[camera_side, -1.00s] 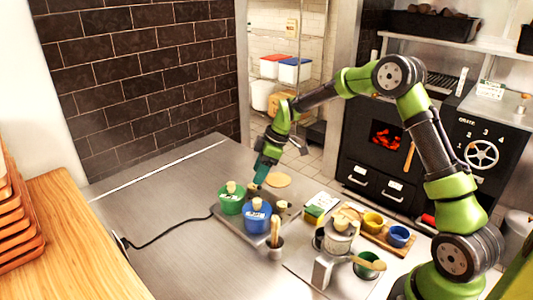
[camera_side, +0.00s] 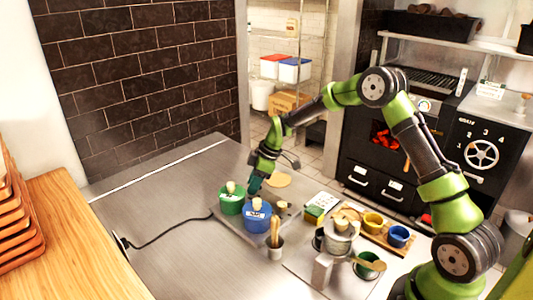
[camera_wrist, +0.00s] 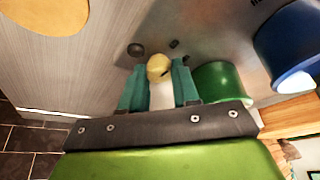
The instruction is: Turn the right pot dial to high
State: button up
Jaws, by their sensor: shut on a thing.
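The green pot (camera_side: 231,203) and the blue pot (camera_side: 256,219) stand side by side on a metal base with dials behind them; both pots also show at the right of the wrist view, green (camera_wrist: 222,82) and blue (camera_wrist: 290,45). My gripper (camera_side: 254,186) is low behind the green pot in the side view. In the wrist view its teal fingers (camera_wrist: 160,78) are shut on a round cream-yellow dial (camera_wrist: 158,66). The dial's marks cannot be read. In the side view the pots hide the fingertips and the gripped dial.
A small cream piece (camera_side: 282,205) sits behind the blue pot. A cup of wooden utensils (camera_side: 275,250) stands in front. A board with yellow and blue bowls (camera_side: 386,232) is to the right. A black cord (camera_side: 165,242) runs left across the clear counter.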

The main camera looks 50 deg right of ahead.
grip_shut()
jog(key=shift+m, duration=0.4)
jog(key=m+h, duration=0.1)
jog(key=m, duration=0.1)
jog(key=m+t, duration=0.1)
jog(key=m, duration=0.1)
jog(key=shift+s+a+m+h, duration=0.1)
jog(key=shift+a+m+h, duration=0.05)
jog(key=shift+m+h, duration=0.2)
jog(key=m+h, duration=0.1)
jog(key=m, duration=0.2)
jog(key=m+h, duration=0.1)
jog(key=m, duration=0.2)
jog(key=shift+a+h, duration=0.2)
jog(key=shift+h, duration=0.15)
jog(key=m+h, duration=0.1)
jog(key=m, duration=0.2)
jog(key=m+g+h, duration=0.1)
jog(key=m, duration=0.2)
jog(key=shift+a+m, duration=0.1)
jog(key=shift+m, duration=0.15)
jog(key=m, duration=0.2)
jog(key=m+g, duration=0.1)
jog(key=m+h, duration=0.1)
jog(key=m, duration=0.1)
jog(key=shift+w+m+g, duration=0.25)
jog(key=shift+m+g, duration=0.05)
jog(key=shift+g, duration=0.1)
